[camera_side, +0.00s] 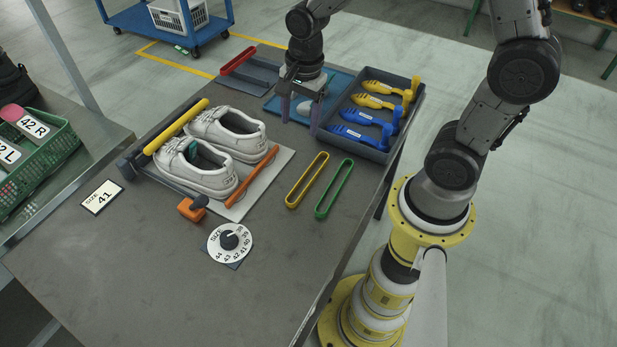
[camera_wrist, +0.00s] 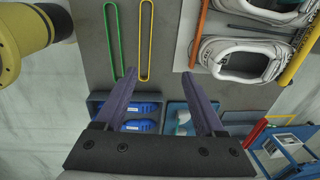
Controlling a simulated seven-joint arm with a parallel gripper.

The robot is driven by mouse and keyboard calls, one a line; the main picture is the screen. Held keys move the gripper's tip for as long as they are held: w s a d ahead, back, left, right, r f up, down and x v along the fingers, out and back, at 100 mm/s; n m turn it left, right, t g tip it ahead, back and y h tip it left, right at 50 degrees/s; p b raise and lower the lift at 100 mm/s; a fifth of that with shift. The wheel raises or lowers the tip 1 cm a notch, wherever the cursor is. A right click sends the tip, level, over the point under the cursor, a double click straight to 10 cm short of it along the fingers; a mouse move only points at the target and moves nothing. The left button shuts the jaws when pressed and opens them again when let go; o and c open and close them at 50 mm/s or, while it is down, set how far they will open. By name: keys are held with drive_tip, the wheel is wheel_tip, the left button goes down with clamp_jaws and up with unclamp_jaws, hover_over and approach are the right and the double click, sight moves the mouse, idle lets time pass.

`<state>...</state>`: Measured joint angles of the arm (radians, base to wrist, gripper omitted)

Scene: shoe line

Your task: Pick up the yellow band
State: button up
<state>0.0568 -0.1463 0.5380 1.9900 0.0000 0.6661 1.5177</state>
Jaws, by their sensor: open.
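The yellow band (camera_side: 307,180) is a long narrow loop lying flat on the grey table, left of a green band (camera_side: 334,188) of like shape. In the wrist view the yellow band (camera_wrist: 146,42) lies upright in the picture, right of the green band (camera_wrist: 112,40). My gripper (camera_side: 300,115) is open and empty over the blue mat at the back of the table, behind the yellow band and apart from it. Its two purple fingers (camera_wrist: 166,74) show spread in the wrist view, with the band beyond the left fingertip.
A dark tray (camera_side: 352,149) holding yellow and blue shoe forms stands right of my gripper. White shoes (camera_side: 205,172) stand on a board at left, with an orange bar (camera_side: 252,177) beside them. A size dial (camera_side: 229,243) lies in front.

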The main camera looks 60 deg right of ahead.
drive_tip(key=g, duration=0.1)
approach(309, 181)
drive_tip(key=shift+w+a+f, duration=0.1)
drive_tip(key=shift+w+f, duration=0.2)
drive_tip(key=shift+w, duration=0.1)
drive_tip(key=shift+s+f, duration=0.2)
drive_tip(key=shift+f, duration=1.35)
drive_tip(key=shift+s+f, duration=0.15)
drive_tip(key=shift+f, duration=1.35)
clamp_jaws()
